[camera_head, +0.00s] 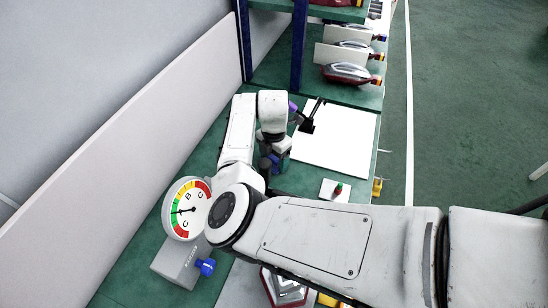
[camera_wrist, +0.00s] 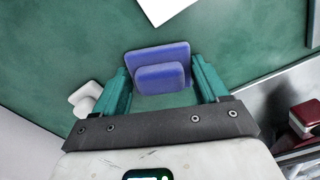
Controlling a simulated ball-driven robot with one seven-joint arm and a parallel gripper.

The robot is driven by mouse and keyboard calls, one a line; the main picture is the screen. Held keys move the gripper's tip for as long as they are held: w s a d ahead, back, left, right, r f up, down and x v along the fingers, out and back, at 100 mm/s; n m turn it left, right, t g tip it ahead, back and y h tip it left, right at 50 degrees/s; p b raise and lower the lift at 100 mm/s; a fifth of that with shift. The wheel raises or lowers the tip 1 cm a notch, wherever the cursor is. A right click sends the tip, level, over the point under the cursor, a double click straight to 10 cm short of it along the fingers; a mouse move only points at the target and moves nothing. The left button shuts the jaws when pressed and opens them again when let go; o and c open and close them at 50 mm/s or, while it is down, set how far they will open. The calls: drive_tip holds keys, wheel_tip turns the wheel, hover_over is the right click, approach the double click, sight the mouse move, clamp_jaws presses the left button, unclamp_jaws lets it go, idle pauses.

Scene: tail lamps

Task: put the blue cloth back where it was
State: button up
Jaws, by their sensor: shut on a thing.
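The blue cloth (camera_wrist: 158,54) appears in the wrist view as a flat blue slab with a smaller, thicker blue block on its near side. My gripper (camera_wrist: 162,76) has its teal fingers on either side of this blue piece and is shut on it. The green surface lies beneath; I cannot tell whether the cloth touches it. In the head view my gripper (camera_head: 276,158) points down at the green bench, left of a white sheet, with a little blue showing at it. My arm hides much of this area.
The white sheet (camera_head: 337,139) carries a black stand-like item (camera_head: 309,121). A dial gauge (camera_head: 187,209) with a blue knob stands at left. A small plate with a red-and-green button (camera_head: 337,190) lies at right. Tail lamps (camera_head: 346,73) sit on the shelf behind, near blue posts (camera_head: 297,45).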

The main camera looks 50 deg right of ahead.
sight(274, 157)
drive_tip(key=shift+f, duration=0.15)
drive_tip(key=o, duration=1)
wheel_tip(274, 157, up, 12)
drive_tip(key=shift+r, duration=0.15)
